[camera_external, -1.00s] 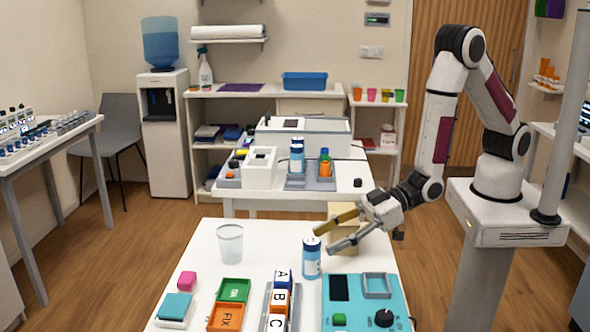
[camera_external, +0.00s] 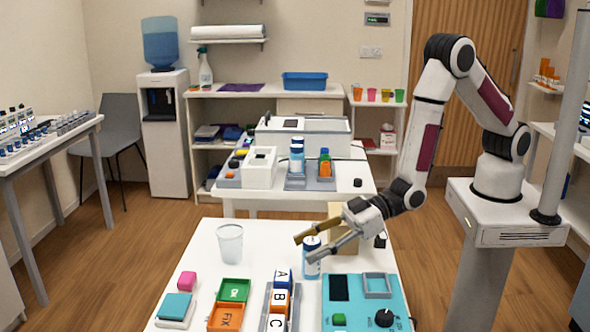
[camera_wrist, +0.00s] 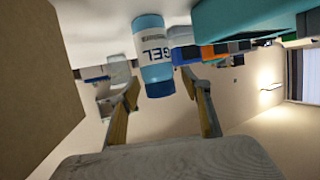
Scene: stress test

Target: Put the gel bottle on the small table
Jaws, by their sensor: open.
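The gel bottle (camera_external: 312,268), white and blue with a blue cap, stands upright on the near white table (camera_external: 270,238). In the wrist view the gel bottle (camera_wrist: 155,55) appears upside down, its "GEL" label visible. My gripper (camera_external: 304,249) is open at the bottle's upper part, one finger behind and one crossing in front in the outside view. In the wrist view my gripper (camera_wrist: 163,84) has a finger on each side of the bottle's cap end. I cannot tell whether they touch it. A second white table (camera_external: 258,203) stands behind; which one is the small table is unclear.
A clear cup (camera_external: 230,243) stands left of the bottle. A teal device (camera_external: 352,312) and lettered blocks (camera_external: 280,300) lie in front. A tan box (camera_external: 343,240) is behind my gripper. The back table holds bottles in a grey tray (camera_external: 311,183) and white devices.

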